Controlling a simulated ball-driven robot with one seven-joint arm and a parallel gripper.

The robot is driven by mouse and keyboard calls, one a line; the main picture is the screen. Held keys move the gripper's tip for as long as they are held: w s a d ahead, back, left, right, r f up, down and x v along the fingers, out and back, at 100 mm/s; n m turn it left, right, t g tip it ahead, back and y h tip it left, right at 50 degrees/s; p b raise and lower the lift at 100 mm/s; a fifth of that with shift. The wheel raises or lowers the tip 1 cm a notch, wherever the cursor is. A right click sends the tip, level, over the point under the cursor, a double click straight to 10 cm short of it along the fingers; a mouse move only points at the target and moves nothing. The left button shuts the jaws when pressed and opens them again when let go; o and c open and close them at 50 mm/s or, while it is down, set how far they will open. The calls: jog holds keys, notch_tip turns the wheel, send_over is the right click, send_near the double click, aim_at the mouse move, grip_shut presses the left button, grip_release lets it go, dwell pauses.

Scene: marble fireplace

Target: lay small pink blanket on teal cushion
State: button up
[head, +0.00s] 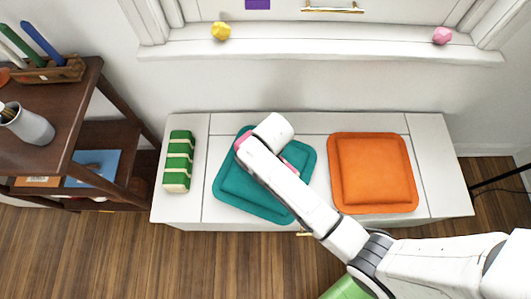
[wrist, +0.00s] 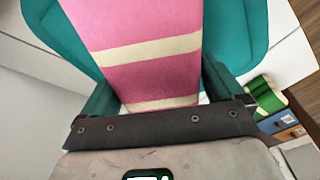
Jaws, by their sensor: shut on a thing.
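The small pink blanket (wrist: 140,28), with cream stripes, fills the space between the fingers of my gripper (wrist: 158,85) in the wrist view. My gripper is shut on it. The teal cushion (wrist: 236,32) lies behind the blanket there. In the head view the teal cushion (head: 233,187) lies turned at an angle on the white bench. Only small pink bits of the blanket (head: 242,142) show beside my arm, over the cushion's upper part. My arm hides the gripper and most of the blanket there. I cannot tell whether the blanket touches the cushion.
An orange cushion (head: 373,172) lies to the right on the white bench (head: 436,160). A green and cream striped bundle (head: 178,160) lies at its left end. A dark wooden shelf (head: 80,110) stands at the left. Yellow (head: 221,31) and pink (head: 442,36) lumps sit on the ledge behind.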

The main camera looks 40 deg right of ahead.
jog(key=o, duration=0.8)
jog(key=r, duration=0.4)
jog(key=s+r+p, duration=0.1)
jog(key=r, duration=0.3)
jog(key=r+p, duration=0.1)
jog(key=r, duration=0.3)
jog(key=shift+s+d, duration=0.1)
jog(key=shift+s, duration=0.1)
jog(key=shift+m, duration=0.6)
jog(key=s+d, duration=0.1)
jog(key=s, duration=0.1)
jog(key=s+d, duration=0.1)
jog(key=s, duration=0.2)
jog(key=s+d, duration=0.2)
jog(key=s, duration=0.1)
jog(key=shift+s+f, duration=0.25)
jog(key=shift+f, duration=0.1)
jog(key=shift+m, duration=0.5)
jog(key=s+d, duration=0.1)
jog(key=s, duration=0.1)
jog(key=s+d+r, duration=0.1)
jog(key=s, duration=0.2)
jog(key=s+d, duration=0.1)
jog(key=s, duration=0.2)
jog(key=shift+s+d+r, duration=0.1)
jog(key=shift+d+r, duration=0.1)
jog(key=shift+r, duration=0.05)
